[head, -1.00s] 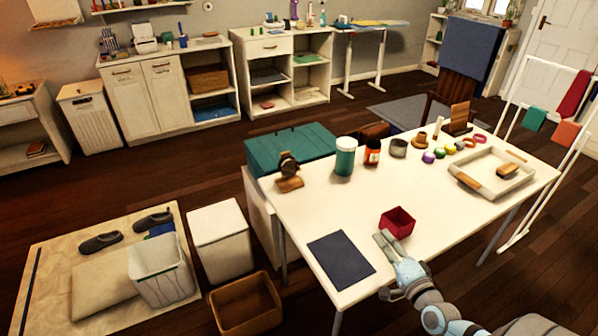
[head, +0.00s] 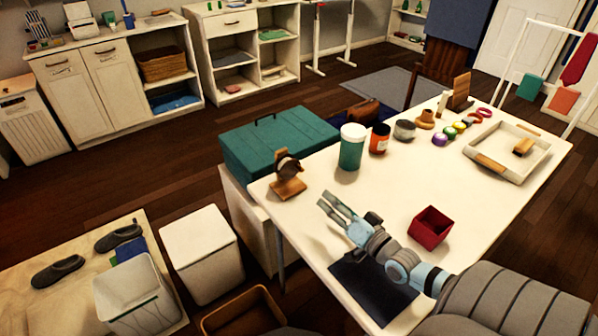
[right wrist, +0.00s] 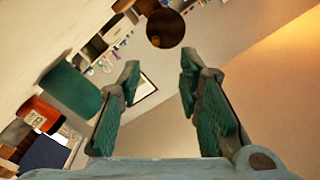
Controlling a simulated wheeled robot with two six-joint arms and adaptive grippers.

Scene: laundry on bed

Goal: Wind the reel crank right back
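The reel (head: 287,164) is a dark round drum on a small wooden stand (head: 289,188), upright at the table's left end. Its crank is too small to make out in the head view. My right gripper (head: 327,201) is open and empty above the table, to the right of and nearer than the reel, apart from it. In the right wrist view its two teal-padded fingers (right wrist: 160,82) are spread with nothing between them. A round dark brown thing (right wrist: 166,28) shows beyond the fingertips; I cannot tell which part of the reel it is, if any. My left gripper is not in view.
A teal jar (head: 351,148) and an orange jar (head: 379,139) stand behind and right of the reel. A teal box (head: 270,140) lies behind it. A red open box (head: 429,228) and a dark mat (head: 372,287) are near my right arm. A tray (head: 541,160) lies far right.

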